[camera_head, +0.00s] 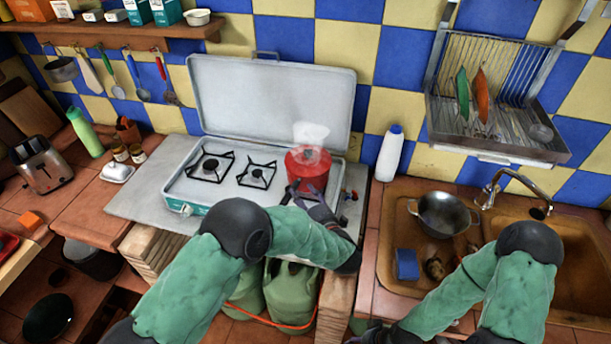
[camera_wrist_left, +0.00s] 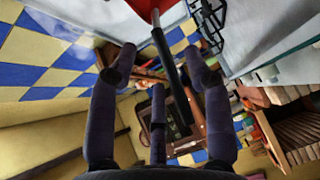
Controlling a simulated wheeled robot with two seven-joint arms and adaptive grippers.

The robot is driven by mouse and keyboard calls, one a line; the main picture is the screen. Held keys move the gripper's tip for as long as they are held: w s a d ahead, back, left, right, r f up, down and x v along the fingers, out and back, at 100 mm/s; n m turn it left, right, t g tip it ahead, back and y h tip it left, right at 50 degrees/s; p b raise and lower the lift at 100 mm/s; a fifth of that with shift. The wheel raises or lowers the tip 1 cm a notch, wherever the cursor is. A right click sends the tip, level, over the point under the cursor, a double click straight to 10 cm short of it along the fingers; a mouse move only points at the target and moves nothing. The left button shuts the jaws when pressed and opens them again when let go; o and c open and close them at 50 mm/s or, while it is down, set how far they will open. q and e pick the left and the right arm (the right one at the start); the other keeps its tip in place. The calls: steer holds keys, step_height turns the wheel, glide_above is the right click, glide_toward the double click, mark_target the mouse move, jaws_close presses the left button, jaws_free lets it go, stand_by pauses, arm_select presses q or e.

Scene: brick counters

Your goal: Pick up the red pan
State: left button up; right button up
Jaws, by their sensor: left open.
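The red pan (camera_head: 308,172) stands on the right side of the camping stove (camera_head: 210,195), with a pale see-through shape, lid or steam, above it. My left gripper (camera_head: 305,194) is at the pan's near side, partly covering it. In the left wrist view the red pan (camera_wrist_left: 143,8) shows at the top edge, and its dark handle (camera_wrist_left: 168,62) runs down between the spread fingers of my left gripper (camera_wrist_left: 160,58). The fingers are open; whether any touches the handle is unclear. My right gripper (camera_head: 378,335) is low at the bottom edge, its fingers not clear.
The stove's raised lid (camera_head: 270,95) stands behind the pan. A white bottle (camera_head: 390,153) stands to the right. The sink holds a metal wok (camera_head: 443,213) and a blue sponge (camera_head: 406,264). A dish rack (camera_head: 490,110) hangs above. Green gas bottles (camera_head: 290,290) are below the stove.

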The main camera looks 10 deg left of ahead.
mark_target(295, 185)
arm_select(q)
steer(key=x, duration=0.5)
steer(key=shift+s+a+r, duration=0.1)
steer(key=shift+a, duration=0.05)
jaws_close()
steer(key=shift+r, duration=0.2)
